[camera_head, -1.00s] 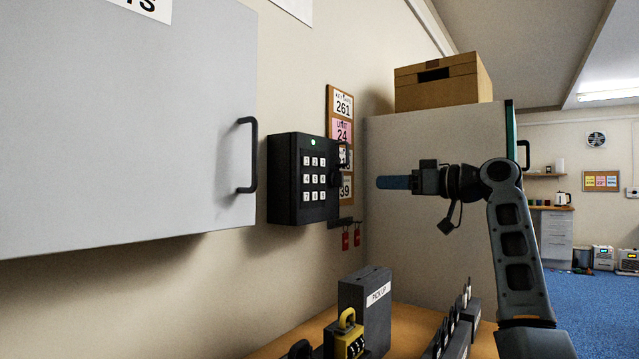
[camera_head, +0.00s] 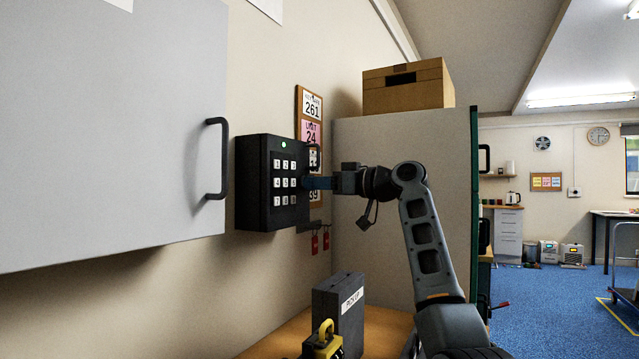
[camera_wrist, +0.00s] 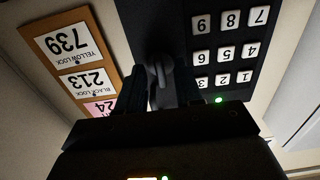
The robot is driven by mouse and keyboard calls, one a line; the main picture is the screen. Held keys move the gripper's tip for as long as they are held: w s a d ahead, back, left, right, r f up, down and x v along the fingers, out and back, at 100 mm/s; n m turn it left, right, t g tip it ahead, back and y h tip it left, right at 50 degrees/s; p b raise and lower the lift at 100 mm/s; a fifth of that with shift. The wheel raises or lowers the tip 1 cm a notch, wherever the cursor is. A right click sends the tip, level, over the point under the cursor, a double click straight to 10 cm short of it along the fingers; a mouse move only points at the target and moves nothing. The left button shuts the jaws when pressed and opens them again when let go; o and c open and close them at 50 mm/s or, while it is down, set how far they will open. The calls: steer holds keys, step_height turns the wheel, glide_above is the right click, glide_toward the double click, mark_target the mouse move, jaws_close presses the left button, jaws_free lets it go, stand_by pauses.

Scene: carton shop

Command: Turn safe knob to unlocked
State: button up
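The dark key safe (camera_head: 255,185) hangs on the wall, with white number keys and a lit green light on its face. My gripper (camera_head: 314,183) is at the right side of the safe, its blue fingers pointing at it. In the wrist view the grey lever-like knob (camera_wrist: 161,70) stands out from the safe's dark face. The gripper's two fingers (camera_wrist: 160,90) are apart, one on each side of the knob. I see no clear contact with it. In the head view the knob is hidden.
A grey cabinet door with a black handle (camera_head: 222,158) is left of the safe. A tag board (camera_head: 309,105) and red tags (camera_head: 315,245) hang close to the gripper. Below are a dark pick-up box (camera_head: 340,315) and yellow padlock (camera_head: 325,335). A tall cabinet (camera_head: 400,150) stands behind.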

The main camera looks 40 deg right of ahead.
steer(key=shift+c, duration=0.3)
jaws_close()
steer(key=shift+r+m+p, duration=0.15)
steer(key=shift+m+p, duration=0.25)
steer(key=m+p, duration=1.5)
steer(key=m, duration=0.1)
steer(key=shift+m+p, duration=0.35)
steer(key=shift+m, duration=0.05)
stand_by(0.5)
